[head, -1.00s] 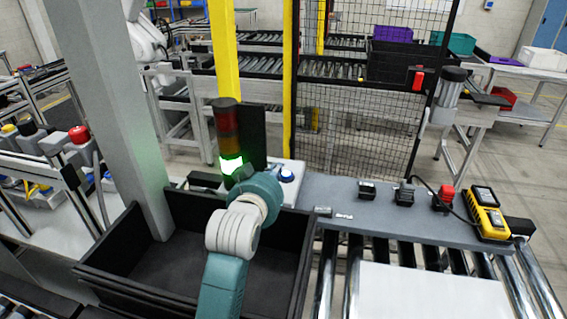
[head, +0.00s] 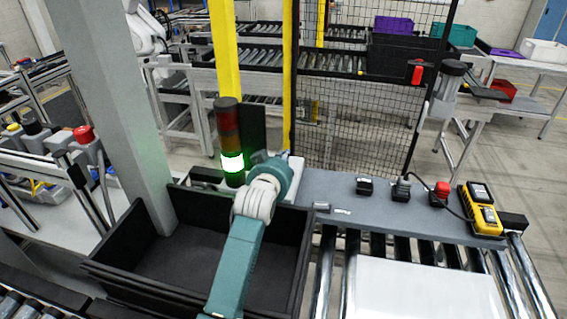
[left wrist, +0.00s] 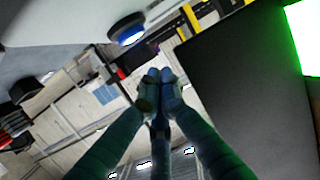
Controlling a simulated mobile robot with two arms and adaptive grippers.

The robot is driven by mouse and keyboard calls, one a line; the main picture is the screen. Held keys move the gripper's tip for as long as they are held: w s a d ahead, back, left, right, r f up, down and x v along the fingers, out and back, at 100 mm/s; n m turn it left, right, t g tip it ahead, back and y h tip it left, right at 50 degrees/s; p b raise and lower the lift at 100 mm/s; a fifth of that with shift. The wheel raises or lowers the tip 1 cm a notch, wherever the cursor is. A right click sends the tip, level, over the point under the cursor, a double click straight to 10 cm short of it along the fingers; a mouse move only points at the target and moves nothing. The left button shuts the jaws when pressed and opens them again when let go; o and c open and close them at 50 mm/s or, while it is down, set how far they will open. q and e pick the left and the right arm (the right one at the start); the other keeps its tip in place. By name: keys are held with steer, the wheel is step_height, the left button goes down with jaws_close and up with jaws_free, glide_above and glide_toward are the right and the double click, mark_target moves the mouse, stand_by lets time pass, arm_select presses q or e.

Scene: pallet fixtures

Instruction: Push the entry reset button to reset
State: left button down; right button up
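The blue reset button (left wrist: 127,30) sits in a dark ring on a pale housing at the top of the left wrist view. In the head view my wrist hides the button, and part of its white box (head: 296,166) shows to the right of my wrist. My left gripper's fingertips (left wrist: 159,76) are together, with nothing seen between them. In the left wrist view they are below and right of the button, apart from it in the picture. The fingers are hidden behind my wrist in the head view. My right gripper is not in view.
A stack light (head: 230,140) glows green just left of my wrist. A black bin (head: 190,258) lies below my arm. The grey shelf (head: 335,187) at right carries black switches (head: 365,186), a red button (head: 439,192) and a yellow device (head: 481,210). A grey post (head: 110,110) stands at left.

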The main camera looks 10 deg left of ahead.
arm_select(q)
steer(key=f, duration=0.3)
steer(key=shift+s+a+f+p, duration=0.1)
steer(key=shift+s+p, duration=0.1)
steer(key=shift+p, duration=0.15)
steer(key=shift+f, duration=0.1)
